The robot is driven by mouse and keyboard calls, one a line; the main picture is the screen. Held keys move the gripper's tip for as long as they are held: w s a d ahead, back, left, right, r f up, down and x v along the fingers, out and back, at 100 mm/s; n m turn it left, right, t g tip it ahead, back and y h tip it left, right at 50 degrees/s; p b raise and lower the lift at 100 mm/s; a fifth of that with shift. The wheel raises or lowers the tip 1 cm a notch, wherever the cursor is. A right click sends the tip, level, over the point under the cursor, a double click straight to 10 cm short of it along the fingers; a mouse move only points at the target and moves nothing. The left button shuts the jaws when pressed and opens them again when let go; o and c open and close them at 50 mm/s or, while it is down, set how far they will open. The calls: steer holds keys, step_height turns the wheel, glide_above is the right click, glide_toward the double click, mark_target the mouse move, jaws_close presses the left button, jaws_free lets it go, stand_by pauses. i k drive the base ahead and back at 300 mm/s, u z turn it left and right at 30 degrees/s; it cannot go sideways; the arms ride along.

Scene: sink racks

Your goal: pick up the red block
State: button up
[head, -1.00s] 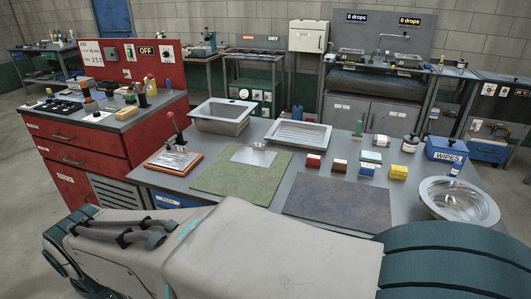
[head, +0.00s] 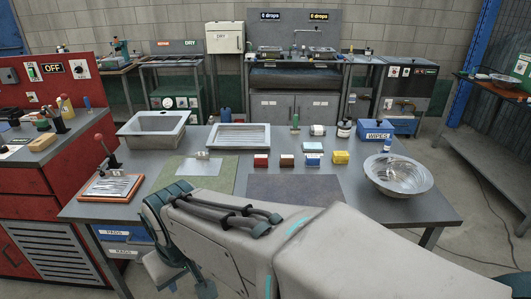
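A dark red block (head: 261,161) with a light top sits on the grey table, at the left end of a row of small blocks, just behind the dark mat. Beside it stand a brown block (head: 287,160), a blue block with a light top (head: 312,160) and a yellow block (head: 340,158). My arm crosses the foreground from the lower right to the lower left, in front of the table. I cannot make out my gripper's fingers in the head view. Nothing covers the red block.
A green mat (head: 222,176) and a dark mat (head: 295,187) lie in front of the blocks. A steel bowl (head: 398,176) stands at right. A basin (head: 153,129), a ribbed tray (head: 237,136), bottles and a blue wipes box (head: 376,130) stand behind. A red cabinet (head: 60,170) is at left.

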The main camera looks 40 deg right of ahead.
mark_target(261, 160)
steer(key=z, duration=0.95)
steer(key=i, duration=1)
